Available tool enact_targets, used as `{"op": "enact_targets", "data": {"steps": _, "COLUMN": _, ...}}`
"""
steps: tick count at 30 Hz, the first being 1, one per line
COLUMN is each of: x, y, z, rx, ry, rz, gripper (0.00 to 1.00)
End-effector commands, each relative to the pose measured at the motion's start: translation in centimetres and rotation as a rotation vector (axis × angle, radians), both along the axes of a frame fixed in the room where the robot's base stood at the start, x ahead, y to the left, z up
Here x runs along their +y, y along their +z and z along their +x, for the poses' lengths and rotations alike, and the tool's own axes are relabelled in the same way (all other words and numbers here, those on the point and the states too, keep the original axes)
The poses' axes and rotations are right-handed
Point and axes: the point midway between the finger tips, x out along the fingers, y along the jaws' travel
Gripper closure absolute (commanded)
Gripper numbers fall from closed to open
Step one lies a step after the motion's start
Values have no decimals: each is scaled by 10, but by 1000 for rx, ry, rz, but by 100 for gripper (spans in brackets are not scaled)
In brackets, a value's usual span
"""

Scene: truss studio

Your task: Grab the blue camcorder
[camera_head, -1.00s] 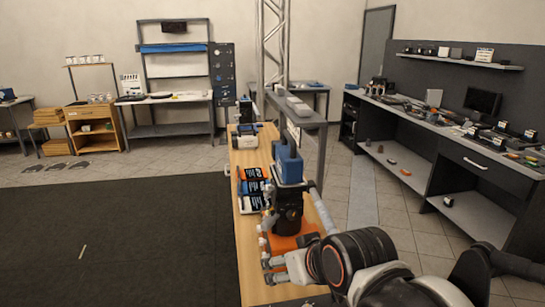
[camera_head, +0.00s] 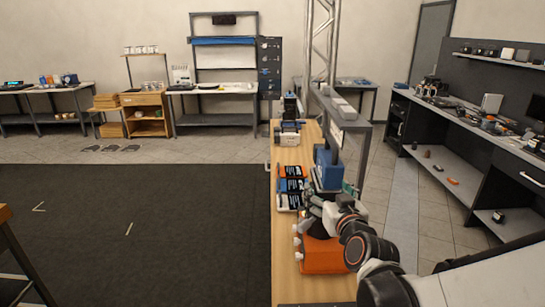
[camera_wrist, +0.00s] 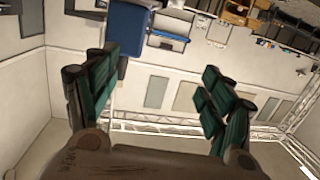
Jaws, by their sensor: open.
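A blue, boxy object (camera_head: 327,168) stands upright on the narrow wooden table in the head view, partly hidden by my arm. It is the likeliest blue camcorder, but its details are too small to be sure. My gripper (camera_head: 346,189) is close to its near right side, with the fingers partly hidden. In the wrist view, my gripper (camera_wrist: 157,72) is open, with dark green finger pads spread apart and nothing between them. A blue block (camera_wrist: 126,28) shows beyond the left finger, apart from the gap. I cannot tell whether any finger touches it.
The wooden table (camera_head: 286,260) holds an orange case (camera_head: 322,257), dark packets (camera_head: 290,186) and a pale device (camera_head: 287,137). A grey frame (camera_head: 362,126) rises beside the blue object. A long workbench (camera_head: 470,147) stands right. Dark floor mat (camera_head: 150,220) at left is clear.

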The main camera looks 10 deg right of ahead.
Motion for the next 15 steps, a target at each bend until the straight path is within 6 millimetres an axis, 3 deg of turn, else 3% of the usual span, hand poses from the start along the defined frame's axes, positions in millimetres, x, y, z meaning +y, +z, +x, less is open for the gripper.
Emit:
{"op": "enact_targets", "data": {"steps": 6, "x": -35, "y": -5, "z": 15, "rx": -88, "ry": -80, "rz": -4, "gripper": 25}}
{"op": "enact_targets", "data": {"steps": 15, "x": -54, "y": -14, "z": 20, "rx": -125, "ry": -124, "rz": -8, "gripper": 25}}
